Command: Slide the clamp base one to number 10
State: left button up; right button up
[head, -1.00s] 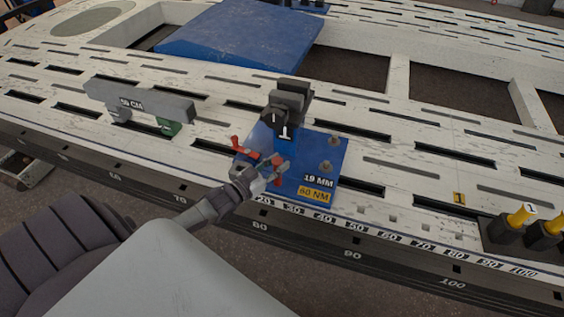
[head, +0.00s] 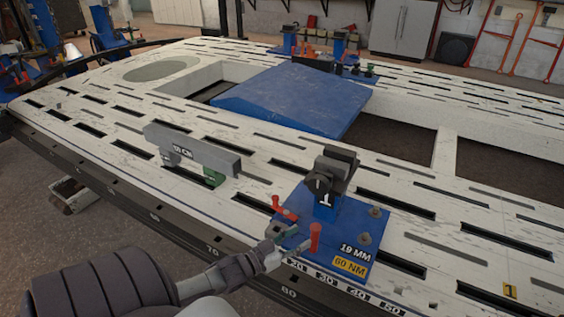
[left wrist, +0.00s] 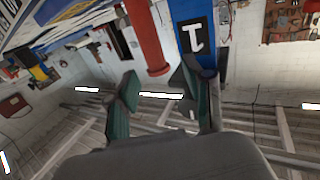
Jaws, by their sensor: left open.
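Clamp base one (head: 335,240) is a blue plate on the white bench's near edge, with a dark clamp head marked 1 (head: 322,188) on a blue upright and labels reading 19 MM and 60 NM. It has a tilted red handle (head: 284,208) and an upright red handle (head: 315,239) at its left side. My left gripper (head: 294,243) is open beside the upright handle. In the left wrist view a red post (left wrist: 148,40) shows past the open fingers (left wrist: 158,92), with the 1 label (left wrist: 195,37) beside it. The number strip (head: 325,279) runs along the front edge; its 10 is not visible.
A grey gauge bar (head: 190,149) with a green foot stands on the bench left of the base. A large blue sloped panel (head: 292,97) lies behind. Slots cut the bench (head: 440,215), and a yellow marker 1 (head: 510,291) is at right.

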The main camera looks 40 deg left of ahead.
pick_arm(q)
jog(key=s+a, duration=0.1)
jog(key=s, duration=0.5)
jog(key=shift+a, duration=0.15)
